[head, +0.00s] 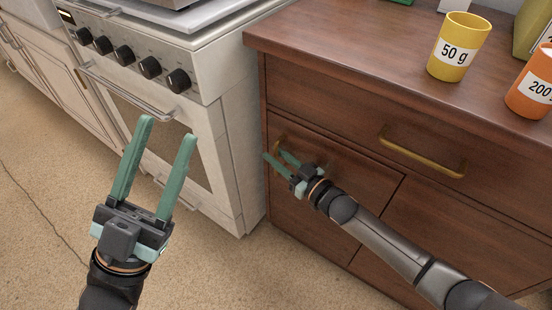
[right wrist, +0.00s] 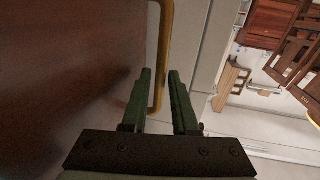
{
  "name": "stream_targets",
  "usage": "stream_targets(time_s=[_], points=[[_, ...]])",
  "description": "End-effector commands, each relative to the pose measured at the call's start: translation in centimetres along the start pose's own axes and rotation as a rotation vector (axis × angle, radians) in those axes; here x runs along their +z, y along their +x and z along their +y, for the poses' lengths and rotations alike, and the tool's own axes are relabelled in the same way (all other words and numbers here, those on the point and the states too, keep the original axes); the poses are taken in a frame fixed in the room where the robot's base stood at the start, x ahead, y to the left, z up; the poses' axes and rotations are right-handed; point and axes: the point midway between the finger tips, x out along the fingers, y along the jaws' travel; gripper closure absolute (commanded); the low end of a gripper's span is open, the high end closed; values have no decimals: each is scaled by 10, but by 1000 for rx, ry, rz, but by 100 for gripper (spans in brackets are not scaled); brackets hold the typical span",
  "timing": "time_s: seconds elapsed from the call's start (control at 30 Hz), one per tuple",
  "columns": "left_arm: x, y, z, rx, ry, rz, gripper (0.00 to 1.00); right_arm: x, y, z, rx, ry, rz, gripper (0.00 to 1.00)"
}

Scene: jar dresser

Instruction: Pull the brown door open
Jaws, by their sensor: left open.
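The brown door (head: 345,165) is the lower left panel of the dark wooden dresser and looks closed. Its brass handle (head: 279,140) is mostly hidden behind my right gripper in the head view. In the right wrist view the handle (right wrist: 165,30) runs down between the fingers. My right gripper (head: 275,157) is at the handle, its fingers apart on either side of the bar; the brown door face (right wrist: 65,80) is to the left. My left gripper (head: 167,128) is open and empty, in front of the oven and away from the dresser.
A white oven (head: 170,120) with black knobs stands left of the dresser. A drawer with a brass handle (head: 421,155) is above the door. A yellow cup (head: 459,45) and an orange cup (head: 534,82) stand on the dresser top (head: 350,35). The floor in front is clear.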

Motion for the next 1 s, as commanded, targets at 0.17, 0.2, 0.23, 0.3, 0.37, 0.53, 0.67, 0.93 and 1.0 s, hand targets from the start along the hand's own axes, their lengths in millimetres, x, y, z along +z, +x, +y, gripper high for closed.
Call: stream_targets(time_s=[0.17,0.2,0.23,0.3,0.37,0.53,0.67,0.93,1.0], points=[[1,-1,1,2,3,-1,50,0,4,0,0,0,0,73],[1,-1,1,2,3,-1,50,-1,4,0,0,0,0,73],[1,-1,1,2,3,-1,50,0,4,0,0,0,-1,73],[1,-1,1,2,2,-1,50,0,3,0,0,0,0,73],[1,-1,1,2,2,-1,50,0,3,0,0,0,0,78],[1,-1,1,1,1,-2,50,0,3,0,0,0,0,98],[1,-1,1,1,1,-2,50,0,3,0,0,0,0,100],[1,0,1,-2,0,-1,50,0,3,0,0,0,-1,100],[1,0,1,-2,-1,-1,50,0,3,0,0,0,-1,100]])
